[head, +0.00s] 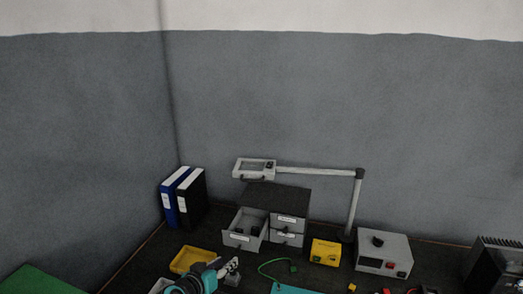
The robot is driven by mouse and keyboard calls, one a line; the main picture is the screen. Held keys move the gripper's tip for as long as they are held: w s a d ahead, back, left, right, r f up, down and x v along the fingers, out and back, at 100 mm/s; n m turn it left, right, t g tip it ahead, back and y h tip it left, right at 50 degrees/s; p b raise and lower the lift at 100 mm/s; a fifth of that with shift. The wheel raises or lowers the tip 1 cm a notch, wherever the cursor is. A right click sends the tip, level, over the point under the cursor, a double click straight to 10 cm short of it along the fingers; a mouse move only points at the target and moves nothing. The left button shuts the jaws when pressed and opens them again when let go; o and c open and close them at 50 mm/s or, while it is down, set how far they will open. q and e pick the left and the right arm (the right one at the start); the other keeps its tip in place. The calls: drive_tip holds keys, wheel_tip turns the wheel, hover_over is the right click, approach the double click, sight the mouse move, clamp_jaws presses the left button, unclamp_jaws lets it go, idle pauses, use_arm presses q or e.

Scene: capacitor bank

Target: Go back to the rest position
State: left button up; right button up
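My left gripper (230,268) shows at the bottom of the head view, at the end of a teal and black arm part. It is over the dark bench, just right of a yellow tray (190,259) and in front of an open grey drawer (241,241). It is small and seen at an angle, so I cannot tell if its fingers are open or shut, or if they hold anything. My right gripper is not in the view.
A grey drawer cabinet (289,222), a lamp on a stand (353,205), a yellow box (325,252) and a grey instrument (384,254) stand on the bench. Binders (190,197) stand in the corner. A green cable (268,265) lies near a teal flat surface (290,289).

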use_arm(q)
drive_tip(key=s+a+r+g+y, duration=0.1)
drive_tip(key=s+a+g+y, duration=0.1)
drive_tip(key=s, duration=1)
drive_tip(key=s+a+g+y, duration=0.2)
drive_tip(key=s+g+y, duration=0.1)
drive_tip(key=s, duration=0.8)
drive_tip(key=shift+s+a+r+n, duration=0.25)
drive_tip(key=shift+s+r+n, duration=0.1)
drive_tip(key=shift+r+n, duration=0.05)
